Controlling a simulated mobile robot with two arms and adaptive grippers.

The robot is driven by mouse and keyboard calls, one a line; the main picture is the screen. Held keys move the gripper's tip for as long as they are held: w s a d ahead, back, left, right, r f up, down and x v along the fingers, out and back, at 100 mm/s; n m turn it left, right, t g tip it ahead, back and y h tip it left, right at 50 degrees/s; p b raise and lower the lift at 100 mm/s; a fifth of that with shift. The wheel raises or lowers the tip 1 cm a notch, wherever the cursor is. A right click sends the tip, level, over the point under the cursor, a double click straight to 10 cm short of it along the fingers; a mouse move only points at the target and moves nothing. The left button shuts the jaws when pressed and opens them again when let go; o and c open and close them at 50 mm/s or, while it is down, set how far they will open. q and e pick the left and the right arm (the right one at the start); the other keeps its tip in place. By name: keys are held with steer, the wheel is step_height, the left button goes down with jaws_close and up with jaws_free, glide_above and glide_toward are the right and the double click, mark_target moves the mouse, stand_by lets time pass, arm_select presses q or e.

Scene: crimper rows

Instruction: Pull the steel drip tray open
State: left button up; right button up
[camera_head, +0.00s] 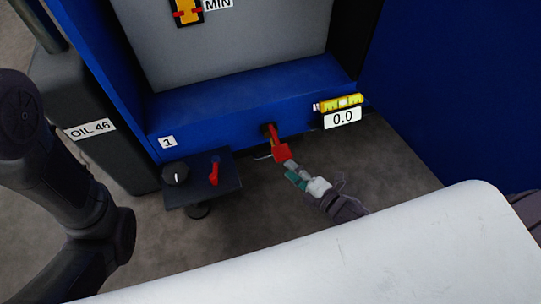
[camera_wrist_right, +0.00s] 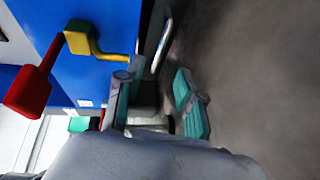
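The steel drip tray shows mainly as a thin silver bar handle (camera_head: 262,156) under the front edge of the blue machine. In the right wrist view the same curved handle (camera_wrist_right: 162,46) stands ahead of the fingers, beside a dark gap. The tray body is hidden or too dark to make out. My right gripper (camera_head: 296,174) is near the handle, to its right in the head view. In the right wrist view its teal-padded fingers (camera_wrist_right: 155,90) are apart, with nothing held between them. My left arm shows at the left, but its gripper is out of view.
A red valve lever (camera_head: 280,150) with a yellow base sticks out beside my right gripper. A dark shelf (camera_head: 203,184) with a black knob and red switch is to the left. Floor (camera_head: 385,165) below is clear.

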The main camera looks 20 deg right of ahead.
steer(key=b+x, duration=0.4)
steer(key=x, duration=0.5)
steer(key=shift+w+a+f+b, duration=0.1)
steer(key=shift+w+f+b, duration=0.05)
steer(key=shift+b, duration=0.2)
jaws_close()
